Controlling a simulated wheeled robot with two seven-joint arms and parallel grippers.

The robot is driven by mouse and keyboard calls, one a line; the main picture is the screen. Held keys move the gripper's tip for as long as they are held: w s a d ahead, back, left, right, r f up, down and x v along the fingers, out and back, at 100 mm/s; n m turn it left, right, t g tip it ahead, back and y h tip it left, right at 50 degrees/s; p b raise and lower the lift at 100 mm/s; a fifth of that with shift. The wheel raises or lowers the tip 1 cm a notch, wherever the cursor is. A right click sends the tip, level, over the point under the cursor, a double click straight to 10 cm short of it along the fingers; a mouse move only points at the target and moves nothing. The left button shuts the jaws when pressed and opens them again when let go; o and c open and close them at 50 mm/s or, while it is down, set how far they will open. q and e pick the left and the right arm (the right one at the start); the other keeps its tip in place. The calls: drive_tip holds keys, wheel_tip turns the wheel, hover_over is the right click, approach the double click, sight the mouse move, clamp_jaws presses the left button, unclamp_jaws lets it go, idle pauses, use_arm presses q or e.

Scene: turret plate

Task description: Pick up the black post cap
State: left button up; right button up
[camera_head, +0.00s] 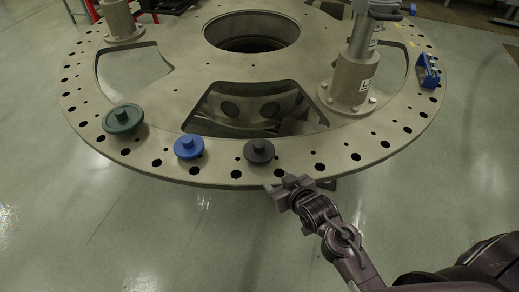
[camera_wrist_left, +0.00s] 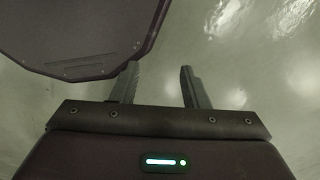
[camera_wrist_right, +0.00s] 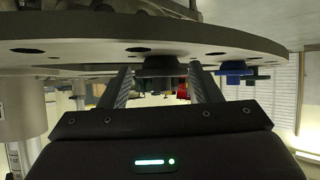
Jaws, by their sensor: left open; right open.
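The black post cap (camera_head: 259,151) sits on the front rim of the round turret plate (camera_head: 215,172), its small knob up. My right gripper (camera_head: 284,184) is at the plate's front edge, just right of and nearer than the cap. In the right wrist view, which shows the plate upside down, the black cap (camera_wrist_right: 161,67) appears between the open fingertips (camera_wrist_right: 160,82). I cannot tell whether the fingers touch it. My left gripper (camera_wrist_left: 158,78) is open and empty over the floor; it is outside the head view.
A blue cap (camera_head: 188,147) and a larger green cap (camera_head: 122,118) sit left along the rim. Holes line the rim. A grey post (camera_head: 352,85) stands at right, with a blue bracket (camera_head: 428,72) beyond. The plate has large cutouts. The floor in front is clear.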

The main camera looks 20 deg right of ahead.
sight(262, 148)
drive_tip(key=w+t, duration=0.2)
drive_tip(key=w+t+y, duration=0.1)
drive_tip(key=shift+d+r, duration=0.1)
drive_tip(key=shift+r, duration=0.2)
drive_tip(key=t, duration=0.1)
drive_tip(key=w+t, duration=0.1)
drive_tip(key=shift+w+d+r+t+y, duration=0.2)
drive_tip(key=shift+d+r+t+y, duration=0.05)
drive_tip(key=shift+r+t+y, duration=0.15)
drive_tip(key=shift+w+r, duration=0.15)
drive_tip(key=w+p, duration=0.1)
drive_tip(key=w, duration=0.1)
drive_tip(key=w+a, duration=0.1)
drive_tip(key=w, duration=0.1)
drive_tip(key=w+a+p, duration=0.1)
drive_tip(key=w, duration=0.1)
drive_tip(key=shift+w+a+r+p, duration=0.1)
drive_tip(key=shift+w+p, duration=0.2)
drive_tip(key=shift+p, duration=0.05)
drive_tip(key=shift+w+a, duration=0.1)
drive_tip(key=shift+w, duration=0.25)
use_arm(q)
drive_tip(key=r, duration=0.2)
drive_tip(key=shift+a+r, duration=0.3)
drive_tip(key=shift+a, duration=0.1)
drive_tip(key=shift+a, duration=0.1)
use_arm(e)
drive_tip(key=c, duration=1.2)
